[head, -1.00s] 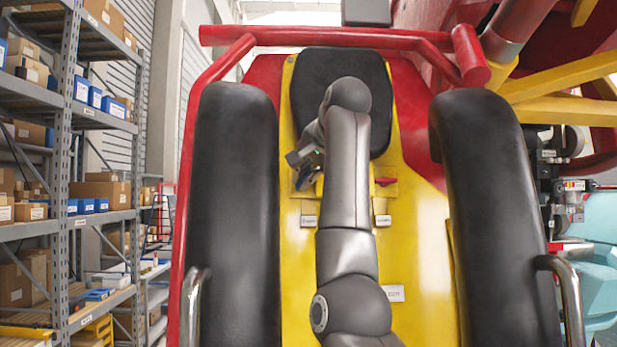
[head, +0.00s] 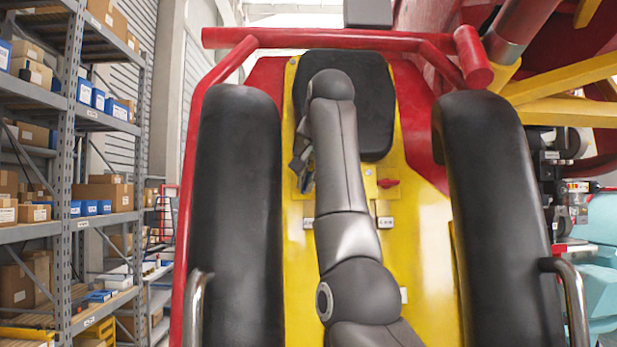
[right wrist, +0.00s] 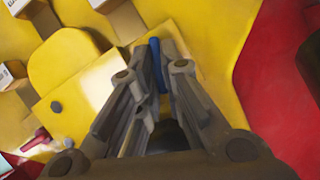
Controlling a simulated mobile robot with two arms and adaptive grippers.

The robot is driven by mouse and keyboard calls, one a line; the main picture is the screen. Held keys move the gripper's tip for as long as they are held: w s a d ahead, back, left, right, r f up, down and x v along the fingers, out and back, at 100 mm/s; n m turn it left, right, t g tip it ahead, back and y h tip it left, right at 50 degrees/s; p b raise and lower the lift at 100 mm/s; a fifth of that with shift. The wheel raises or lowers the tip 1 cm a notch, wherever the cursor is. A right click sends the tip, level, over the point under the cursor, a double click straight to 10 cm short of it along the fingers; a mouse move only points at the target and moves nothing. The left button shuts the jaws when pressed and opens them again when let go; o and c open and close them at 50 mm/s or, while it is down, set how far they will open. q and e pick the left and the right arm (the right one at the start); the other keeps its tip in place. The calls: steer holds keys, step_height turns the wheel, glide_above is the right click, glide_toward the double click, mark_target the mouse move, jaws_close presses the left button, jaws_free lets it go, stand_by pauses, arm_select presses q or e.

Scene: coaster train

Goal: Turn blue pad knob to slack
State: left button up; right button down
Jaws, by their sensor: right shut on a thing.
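The blue knob (right wrist: 157,60) shows as a narrow blue handle on a yellow panel in the right wrist view. My right gripper (right wrist: 157,66) has its fingers closed around it. In the head view my right gripper (head: 302,168) is at the left edge of the yellow panel (head: 420,250), below the black pad (head: 375,110), and partly hidden by my own arm. My left gripper is not in view.
A red knob (head: 388,183) sits right of my arm and also shows in the right wrist view (right wrist: 37,140). Small white labels (head: 385,222) are below it. Thick black padded restraints (head: 236,180) flank the panel on both sides. Shelves with boxes stand far left.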

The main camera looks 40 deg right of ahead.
steer(key=shift+f, duration=0.2)
steer(key=c, duration=1.6)
jaws_free()
steer(key=shift+s+a+r, duration=0.1)
steer(key=shift+a+r, duration=0.05)
steer(key=shift+r, duration=0.1)
steer(key=shift+s+a+r, duration=0.1)
steer(key=shift+s+r, duration=0.1)
steer(key=shift+s, duration=0.05)
steer(key=v, duration=0.7)
steer(key=shift+w+f, duration=0.15)
